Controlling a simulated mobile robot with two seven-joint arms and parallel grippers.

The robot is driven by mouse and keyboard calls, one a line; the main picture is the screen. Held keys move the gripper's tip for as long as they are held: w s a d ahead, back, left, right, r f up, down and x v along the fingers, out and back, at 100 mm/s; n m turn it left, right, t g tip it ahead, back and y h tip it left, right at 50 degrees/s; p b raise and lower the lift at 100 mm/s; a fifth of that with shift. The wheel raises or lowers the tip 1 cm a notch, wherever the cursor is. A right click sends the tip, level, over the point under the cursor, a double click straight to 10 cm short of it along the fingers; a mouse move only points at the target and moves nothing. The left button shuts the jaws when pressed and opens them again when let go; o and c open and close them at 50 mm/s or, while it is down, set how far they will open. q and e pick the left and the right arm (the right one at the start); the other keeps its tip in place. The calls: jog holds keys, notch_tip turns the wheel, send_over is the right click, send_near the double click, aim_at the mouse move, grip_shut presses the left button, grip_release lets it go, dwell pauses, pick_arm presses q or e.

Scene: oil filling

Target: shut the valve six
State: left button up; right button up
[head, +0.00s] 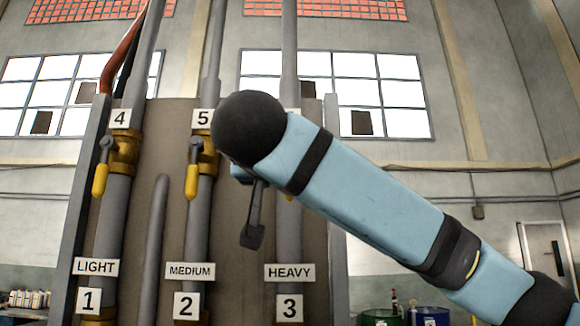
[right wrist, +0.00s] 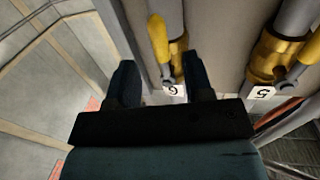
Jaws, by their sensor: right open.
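Valve six shows in the right wrist view as a brass body (right wrist: 179,57) on a grey pipe, with its yellow handle (right wrist: 158,38) lying roughly along the pipe. Its "6" label (right wrist: 174,90) is near the fingers. My right gripper (right wrist: 160,62) is open, its two fingers apart on either side of the handle's line in that view. I cannot tell whether a finger touches the handle. In the head view my right arm hides valve six, and a dark finger (head: 252,235) hangs below the wrist. My left gripper is not in view.
Valve five (head: 192,180) and valve four (head: 101,178) have yellow handles hanging down along their pipes. Valve five also shows beside the gripper in the right wrist view (right wrist: 268,58). The LIGHT, MEDIUM and HEAVY (head: 290,272) labels sit lower. Drums (head: 428,316) stand at lower right.

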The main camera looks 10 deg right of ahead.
jog(key=p+x, duration=0.4)
jog(key=x, duration=0.2)
jog(key=shift+d, duration=0.15)
jog(key=shift+w, duration=0.2)
jog(key=shift+c, duration=0.5)
grip_shut()
